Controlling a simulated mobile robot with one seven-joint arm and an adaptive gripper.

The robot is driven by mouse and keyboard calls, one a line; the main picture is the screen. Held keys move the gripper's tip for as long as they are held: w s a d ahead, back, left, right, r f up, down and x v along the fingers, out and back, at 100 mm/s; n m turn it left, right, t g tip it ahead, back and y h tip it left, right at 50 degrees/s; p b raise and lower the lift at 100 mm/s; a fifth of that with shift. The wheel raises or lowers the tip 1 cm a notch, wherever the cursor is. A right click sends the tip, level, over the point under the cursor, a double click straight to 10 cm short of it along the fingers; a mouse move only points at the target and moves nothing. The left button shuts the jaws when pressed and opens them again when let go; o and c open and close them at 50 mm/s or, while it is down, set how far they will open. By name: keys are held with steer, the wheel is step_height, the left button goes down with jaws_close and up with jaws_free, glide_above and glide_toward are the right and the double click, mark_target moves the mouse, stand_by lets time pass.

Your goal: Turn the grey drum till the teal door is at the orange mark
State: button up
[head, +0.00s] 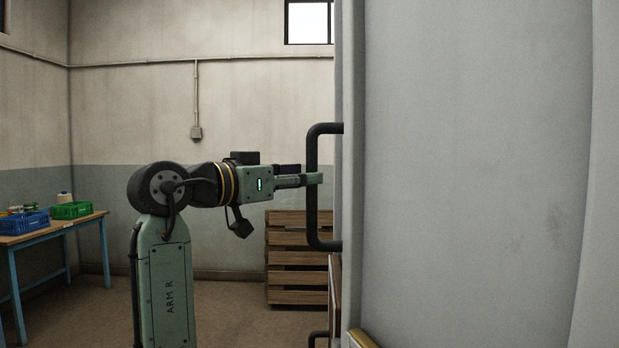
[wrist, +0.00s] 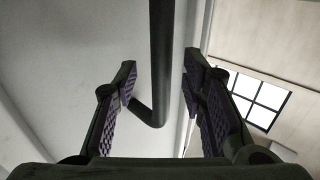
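A large pale grey body (head: 480,170) fills the right of the head view; I cannot tell whether it is the drum. A black bar handle (head: 312,190) stands out from its left edge. My gripper (head: 318,179) reaches the handle from the left, level with its upright part. In the wrist view the bar (wrist: 161,60) runs between my two parted fingers (wrist: 158,72), with a gap on each side. The fingers are open and hold nothing. No teal door or orange mark can be made out in either view.
Stacked wooden slats (head: 298,260) stand on the floor behind my gripper. A table (head: 45,230) with a blue crate (head: 25,223) and a green crate (head: 71,211) is at the far left. A yellowish edge piece (head: 362,340) shows at the bottom. The floor between is clear.

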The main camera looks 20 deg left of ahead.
steer(key=v, duration=0.9)
